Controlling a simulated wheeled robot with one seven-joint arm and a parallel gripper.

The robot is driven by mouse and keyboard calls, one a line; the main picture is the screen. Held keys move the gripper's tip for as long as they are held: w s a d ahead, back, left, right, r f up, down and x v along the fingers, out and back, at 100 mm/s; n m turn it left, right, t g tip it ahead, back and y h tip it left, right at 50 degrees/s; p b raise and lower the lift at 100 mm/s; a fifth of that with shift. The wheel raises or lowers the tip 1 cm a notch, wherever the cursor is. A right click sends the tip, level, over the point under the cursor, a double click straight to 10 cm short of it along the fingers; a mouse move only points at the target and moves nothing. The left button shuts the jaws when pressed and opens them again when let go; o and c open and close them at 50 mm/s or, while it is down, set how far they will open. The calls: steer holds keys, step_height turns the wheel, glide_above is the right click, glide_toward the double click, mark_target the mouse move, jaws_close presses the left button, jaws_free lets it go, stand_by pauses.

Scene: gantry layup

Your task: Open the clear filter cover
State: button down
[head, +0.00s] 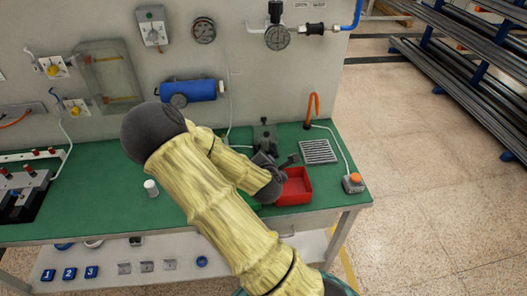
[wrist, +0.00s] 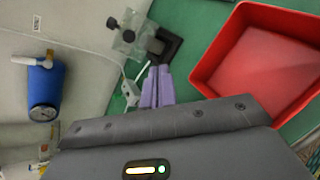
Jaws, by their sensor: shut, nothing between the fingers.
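A clear, box-shaped cover (head: 107,72) is mounted on the upright panel at the upper left in the head view. I take it to be the filter cover; it appears to sit against the panel, with faint yellowish parts behind it. My gripper (head: 290,160) is low over the green bench, well to the right of and below the cover, and partly hidden by my arm. In the wrist view its purple fingers (wrist: 157,87) are together and empty. The cover cannot be made out in the wrist view.
A red tray (head: 294,187) is beside my gripper, with a clamp-like fixture (head: 265,135) behind. A blue cylinder (head: 190,90) is on the panel between the cover and gripper. A white cup-like item (head: 151,188) stands on the bench. Gauges and valves line the panel.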

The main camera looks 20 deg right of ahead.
mark_target(263, 139)
steer(key=n, duration=0.1)
steer(key=w+n+t, duration=0.1)
steer(key=n, duration=0.1)
steer(key=w+n+t, duration=0.1)
steer(key=n, duration=0.1)
steer(key=shift+a+r+y+b, duration=0.3)
steer(key=shift+a+r, duration=0.05)
steer(key=shift+a, duration=0.05)
steer(key=p+x, duration=0.1)
steer(key=x, duration=0.9)
steer(key=shift+p, duration=0.4)
steer(key=shift+r, duration=0.15)
